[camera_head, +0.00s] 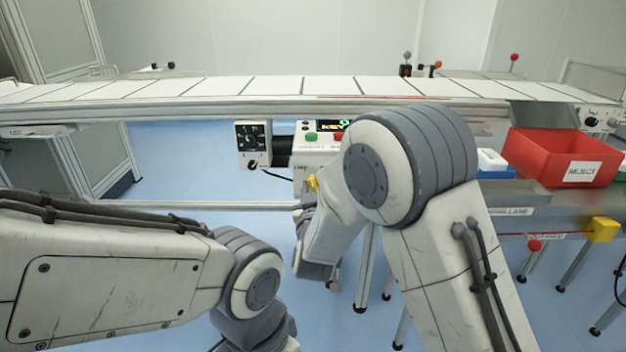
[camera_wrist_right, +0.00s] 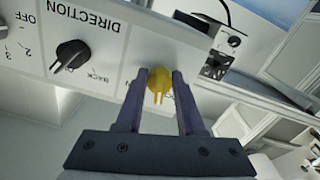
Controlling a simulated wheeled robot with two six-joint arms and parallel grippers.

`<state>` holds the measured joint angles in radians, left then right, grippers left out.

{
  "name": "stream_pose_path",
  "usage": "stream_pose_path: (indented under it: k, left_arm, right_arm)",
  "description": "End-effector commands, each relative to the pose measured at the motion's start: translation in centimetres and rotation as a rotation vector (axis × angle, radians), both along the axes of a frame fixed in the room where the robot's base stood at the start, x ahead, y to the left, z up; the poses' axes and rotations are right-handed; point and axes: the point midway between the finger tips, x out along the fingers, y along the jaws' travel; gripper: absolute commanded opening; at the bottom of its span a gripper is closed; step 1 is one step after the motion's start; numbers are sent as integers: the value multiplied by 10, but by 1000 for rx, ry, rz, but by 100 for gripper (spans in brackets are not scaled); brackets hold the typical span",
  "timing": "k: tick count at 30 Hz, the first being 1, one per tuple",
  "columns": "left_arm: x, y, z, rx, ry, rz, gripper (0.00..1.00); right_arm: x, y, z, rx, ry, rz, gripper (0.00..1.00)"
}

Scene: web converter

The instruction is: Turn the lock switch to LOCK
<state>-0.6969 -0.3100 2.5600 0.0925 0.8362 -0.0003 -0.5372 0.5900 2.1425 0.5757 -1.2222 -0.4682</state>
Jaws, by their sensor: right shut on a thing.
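The lock switch is a yellow knob (camera_wrist_right: 158,78) on a white control panel (camera_wrist_right: 100,50), seen upside down in the right wrist view. A little yellow also shows in the head view (camera_head: 312,183), beside my right wrist. My right gripper (camera_wrist_right: 159,88) is shut on the yellow knob, with one dark finger on each side of it. The fingers partly cover the lettering around the knob, so I cannot tell which position it points to. My left arm comes in low at the left of the head view; its fingers are out of frame.
A black DIRECTION knob (camera_wrist_right: 72,53) sits beside the yellow knob on the same panel. A grey box with a dark dial face (camera_head: 252,140) stands left of the panel. A red REJECT bin (camera_head: 545,160) is at the right. The conveyor (camera_head: 230,88) runs across the back.

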Motion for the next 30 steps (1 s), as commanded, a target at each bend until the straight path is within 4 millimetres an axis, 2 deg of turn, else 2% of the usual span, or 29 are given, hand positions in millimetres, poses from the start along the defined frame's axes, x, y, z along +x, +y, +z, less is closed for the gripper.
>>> stream_pose_path:
  k: [3, 15, 30]
  left_arm:
    - [0, 0, 14, 0, 0, 0, 50]
    - [0, 0, 37, 0, 0, 0, 50]
    - [0, 0, 46, 0, 0, 0, 50]
  right_arm:
    - [0, -1, 3, -111, 4, 0, 0]
    - [0, -2, 2, -416, 3, 0, 0]
    - [0, -2, 0, -552, 2, 0, 0]
